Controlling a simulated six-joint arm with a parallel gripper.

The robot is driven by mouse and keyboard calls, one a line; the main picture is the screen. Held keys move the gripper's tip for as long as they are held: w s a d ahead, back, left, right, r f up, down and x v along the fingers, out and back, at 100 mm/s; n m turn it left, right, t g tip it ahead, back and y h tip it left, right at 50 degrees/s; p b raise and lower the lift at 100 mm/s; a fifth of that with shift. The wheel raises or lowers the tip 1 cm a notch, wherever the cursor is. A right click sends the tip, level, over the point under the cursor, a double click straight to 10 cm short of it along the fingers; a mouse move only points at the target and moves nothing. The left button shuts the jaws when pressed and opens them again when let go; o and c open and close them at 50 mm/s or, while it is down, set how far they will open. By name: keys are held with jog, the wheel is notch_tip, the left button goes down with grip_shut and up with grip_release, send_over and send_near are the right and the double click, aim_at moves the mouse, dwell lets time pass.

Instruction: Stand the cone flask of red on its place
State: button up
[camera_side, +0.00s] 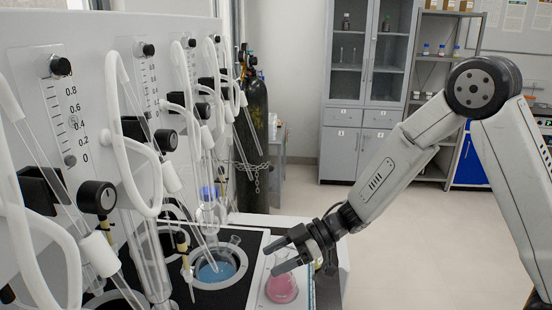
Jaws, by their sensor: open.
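The cone flask with pinkish-red liquid (281,289) stands upright at the front right of the bench, on a pale strip beside the black worktop. My gripper (273,258) is open and reaches in from the right at the height of the flask's neck. Its two dark fingers overlap the neck in the picture. I cannot tell whether they touch the glass. A flask with blue liquid (215,270) sits in a round ringed well to the left of the red one.
A white distiller panel (98,90) with several gauges, knobs and looping white hoses fills the left. Glass tubes slope down toward several round wells. A dark gas cylinder (252,130) with a chain stands behind. Open floor (400,240) lies to the right.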

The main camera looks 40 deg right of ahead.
jog(key=v, duration=1.1)
dwell(0.5)
jog(key=w+d+f+m+t+h, duration=0.2)
jog(key=d+f+m+t+h, duration=0.15)
jog(key=d+m+h, duration=0.45)
jog(key=s+a+f+m+g+h, duration=0.1)
jog(key=s+m+g+h, duration=0.1)
jog(key=s, duration=0.4)
jog(key=s+a+f+m+g+h, duration=0.2)
jog(key=s+m+g, duration=0.1)
jog(key=s, duration=0.3)
jog(key=shift+m+g, duration=0.3)
jog(key=shift+g, duration=0.15)
